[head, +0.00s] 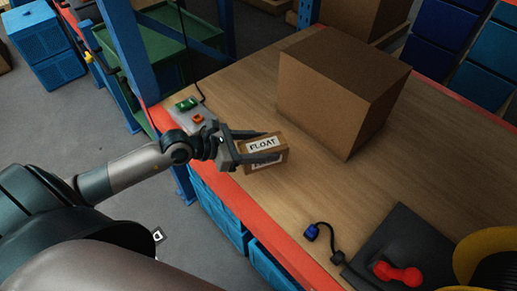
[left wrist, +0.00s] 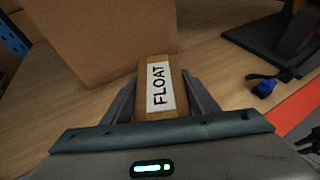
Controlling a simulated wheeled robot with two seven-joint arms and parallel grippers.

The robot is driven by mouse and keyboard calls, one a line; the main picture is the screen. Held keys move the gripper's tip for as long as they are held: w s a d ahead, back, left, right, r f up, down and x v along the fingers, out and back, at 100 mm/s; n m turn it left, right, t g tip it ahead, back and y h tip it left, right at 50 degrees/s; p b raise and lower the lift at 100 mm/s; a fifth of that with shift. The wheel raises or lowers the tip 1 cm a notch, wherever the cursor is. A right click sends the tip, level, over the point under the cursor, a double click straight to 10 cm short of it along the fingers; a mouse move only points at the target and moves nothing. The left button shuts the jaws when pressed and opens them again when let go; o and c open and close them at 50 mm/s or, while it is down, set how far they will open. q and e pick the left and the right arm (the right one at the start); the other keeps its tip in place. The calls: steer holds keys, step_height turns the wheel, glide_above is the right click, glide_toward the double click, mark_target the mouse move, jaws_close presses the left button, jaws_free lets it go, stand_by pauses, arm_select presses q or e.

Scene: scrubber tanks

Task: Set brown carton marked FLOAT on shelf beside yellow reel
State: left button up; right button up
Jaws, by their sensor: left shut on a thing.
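The small brown carton marked FLOAT (head: 263,143) has a white label and is between the fingers of my left gripper (head: 268,147), which is shut on it. In the left wrist view the carton (left wrist: 160,88) sits between both fingers with its label facing up to the camera. It is over the shelf's wooden top (head: 440,150), near the orange front edge; I cannot tell whether it touches the wood. The yellow reel (head: 472,250) is at the bottom right in the head view, partly cut off by the frame.
A large brown box (head: 335,90) stands just behind the carton. A blue plug (head: 311,232) on a black cable lies nearby. Small green (head: 187,103) and orange items lie left.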

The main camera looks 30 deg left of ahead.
arm_select(q)
steer(key=w+a+f, duration=0.2)
steer(key=shift+w+a, duration=0.1)
steer(key=shift+a, duration=0.25)
steer(key=shift+f, duration=2)
steer(key=shift+b, duration=0.3)
steer(key=o, duration=1.3)
steer(key=shift+f, duration=0.15)
steer(key=shift+c, duration=0.2)
